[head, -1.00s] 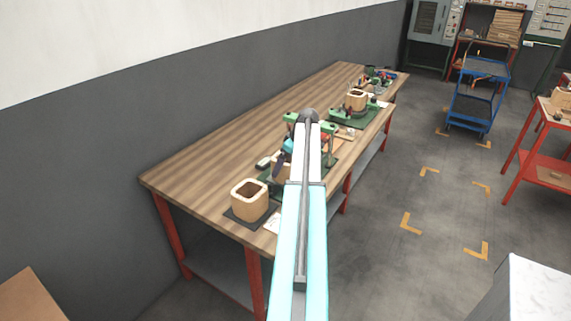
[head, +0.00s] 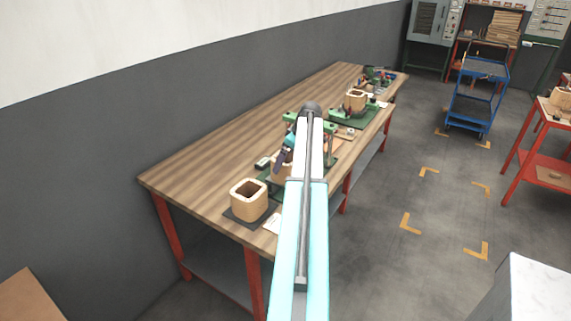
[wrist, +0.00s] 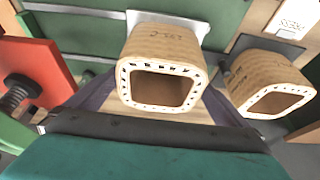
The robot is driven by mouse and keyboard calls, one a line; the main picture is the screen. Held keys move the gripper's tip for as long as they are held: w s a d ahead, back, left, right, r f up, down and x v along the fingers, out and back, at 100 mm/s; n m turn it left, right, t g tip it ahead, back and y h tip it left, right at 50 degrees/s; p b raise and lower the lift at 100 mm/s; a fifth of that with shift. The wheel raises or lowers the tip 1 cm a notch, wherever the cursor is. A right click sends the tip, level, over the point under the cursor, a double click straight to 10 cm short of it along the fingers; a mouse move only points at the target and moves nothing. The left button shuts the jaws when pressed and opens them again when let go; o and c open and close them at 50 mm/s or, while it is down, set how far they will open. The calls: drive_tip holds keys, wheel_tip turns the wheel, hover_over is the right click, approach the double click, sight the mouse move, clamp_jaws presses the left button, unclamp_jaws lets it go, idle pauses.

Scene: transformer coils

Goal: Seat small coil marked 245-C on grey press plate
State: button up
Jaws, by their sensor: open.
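In the wrist view a small wooden coil (wrist: 165,45) stands between the two dark fingers of my gripper (wrist: 155,100). The gripper is open. The marking on the coil is upside down and hard to read, but looks like 245-C. A light grey plate (wrist: 205,31) shows behind and under the coil; the contact between them is hidden. In the head view my gripper (head: 281,158) is over the near part of the bench, beside a coil (head: 279,175) partly hidden by my arm and fingers.
A second coil (wrist: 268,75) stands close at right in the wrist view, near a label reading PRESS (wrist: 292,22). A red part with a black screw (wrist: 20,90) is at left. In the head view a larger coil (head: 248,203) sits on a dark mat near the bench (head: 205,165) front.

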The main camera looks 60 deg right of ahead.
drive_tip(key=b+v, duration=0.2)
drive_tip(key=v, duration=0.9)
drive_tip(key=shift+s+r, duration=0.1)
drive_tip(key=shift+r, duration=0.05)
idle(0.7)
